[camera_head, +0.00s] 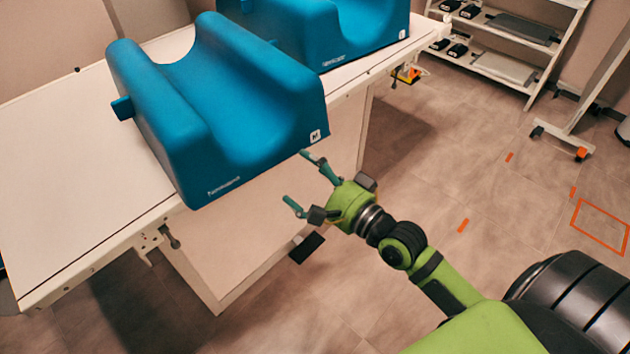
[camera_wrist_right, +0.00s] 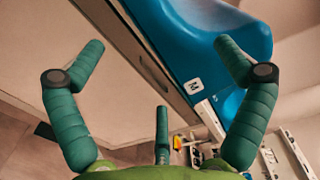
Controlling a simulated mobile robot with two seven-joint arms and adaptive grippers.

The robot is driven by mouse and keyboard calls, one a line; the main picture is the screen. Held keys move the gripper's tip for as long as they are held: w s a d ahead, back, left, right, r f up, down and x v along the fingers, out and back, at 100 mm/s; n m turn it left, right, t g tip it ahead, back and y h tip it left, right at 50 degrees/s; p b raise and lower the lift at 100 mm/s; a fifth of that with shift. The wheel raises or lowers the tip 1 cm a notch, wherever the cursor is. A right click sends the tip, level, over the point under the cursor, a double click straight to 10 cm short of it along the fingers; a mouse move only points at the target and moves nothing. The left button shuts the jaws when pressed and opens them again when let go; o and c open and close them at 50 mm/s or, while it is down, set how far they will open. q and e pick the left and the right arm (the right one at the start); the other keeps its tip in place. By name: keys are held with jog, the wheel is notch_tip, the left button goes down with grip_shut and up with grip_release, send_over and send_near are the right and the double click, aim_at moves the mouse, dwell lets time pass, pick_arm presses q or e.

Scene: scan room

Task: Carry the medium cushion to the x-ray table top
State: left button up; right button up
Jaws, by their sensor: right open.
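The medium cushion (camera_head: 225,110) is a blue block with a curved trough and a white "M" label. It rests on a white table top (camera_head: 60,190), its near end overhanging the front edge. A small blue tab sticks out of its left side. My right gripper (camera_head: 296,177) is open and empty, just off the cushion's near right corner, below the label and in front of the table. In the right wrist view the cushion (camera_wrist_right: 190,45) shows at upper right, beyond the spread fingers (camera_wrist_right: 160,43). My left gripper is not in view.
A second blue cushion (camera_head: 335,30) stands behind the first on the same table. A white shelf rack (camera_head: 515,38) with dark items and a wheeled stand (camera_head: 560,138) are at right. A small black object (camera_head: 307,247) is low by the table base. The floor (camera_head: 440,170) right of the table is open.

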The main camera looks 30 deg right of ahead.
jog(key=shift+v, duration=1.1)
